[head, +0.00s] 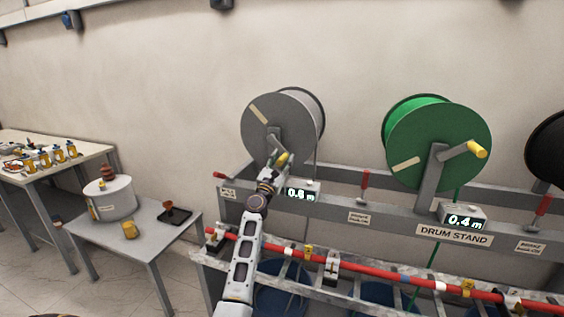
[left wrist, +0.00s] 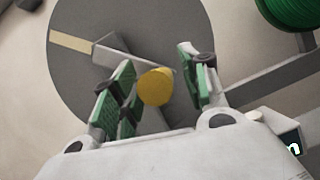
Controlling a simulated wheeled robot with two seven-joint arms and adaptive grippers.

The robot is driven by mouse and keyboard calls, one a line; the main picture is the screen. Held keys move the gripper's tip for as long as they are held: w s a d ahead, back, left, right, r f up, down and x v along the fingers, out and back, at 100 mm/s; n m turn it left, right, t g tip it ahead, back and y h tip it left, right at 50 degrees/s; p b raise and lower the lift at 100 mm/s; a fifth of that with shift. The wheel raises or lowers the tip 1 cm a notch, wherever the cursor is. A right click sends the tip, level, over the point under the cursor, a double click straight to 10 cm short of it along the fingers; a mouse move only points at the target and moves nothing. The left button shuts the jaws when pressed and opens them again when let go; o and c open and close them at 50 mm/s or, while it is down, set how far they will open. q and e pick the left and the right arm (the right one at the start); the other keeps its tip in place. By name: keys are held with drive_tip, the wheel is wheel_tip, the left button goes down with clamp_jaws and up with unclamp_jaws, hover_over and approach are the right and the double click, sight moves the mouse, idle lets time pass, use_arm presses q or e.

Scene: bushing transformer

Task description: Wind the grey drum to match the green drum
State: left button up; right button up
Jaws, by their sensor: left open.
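The grey drum (head: 271,121) is mounted on the drum stand (head: 390,215), with a crank arm and a yellow handle (head: 282,160). Its display (head: 299,194) seems to read 0.5 or 0.6 m, partly blurred. The green drum (head: 438,140) stands to its right, and its display (head: 463,222) reads 0.4 m. My left gripper (head: 276,168) is at the grey drum's handle. In the left wrist view, the open fingers (left wrist: 155,85) stand either side of the yellow handle (left wrist: 155,87), with a gap visible on the right. My right gripper is not in view.
A black drum (head: 549,145) is at the right edge. Red levers (head: 364,182) stand along the stand's rail. A red cable (head: 385,276) runs across the front below. A small table (head: 150,232) with a white pot (head: 109,198) is at left.

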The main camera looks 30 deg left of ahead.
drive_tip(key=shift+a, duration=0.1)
use_arm(q)
drive_tip(key=c, duration=0.4)
clamp_jaws()
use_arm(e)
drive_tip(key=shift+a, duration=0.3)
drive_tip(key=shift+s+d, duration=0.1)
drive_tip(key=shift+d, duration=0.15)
